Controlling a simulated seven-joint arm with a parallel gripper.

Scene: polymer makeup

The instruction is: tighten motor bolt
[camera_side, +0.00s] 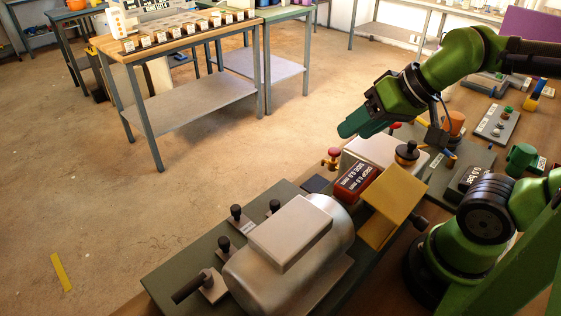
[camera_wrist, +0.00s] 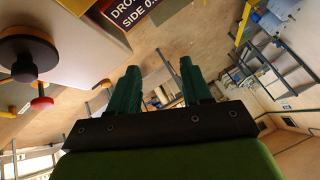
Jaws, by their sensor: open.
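My gripper (camera_side: 348,127) hangs in the air above the far end of the bench, pointing left. In the wrist view my gripper (camera_wrist: 158,72) shows two dark green fingers spread apart with nothing between them. The silver motor (camera_side: 245,275) lies at the near end of a dark green base plate, apart from the gripper. Black-headed bolts stand beside it: one (camera_side: 236,213), another (camera_side: 274,206) and a third (camera_side: 224,243). A black handle (camera_side: 189,289) sticks out of a metal block at the motor's near left. I cannot tell which bolt is loose.
Open floor lies left.

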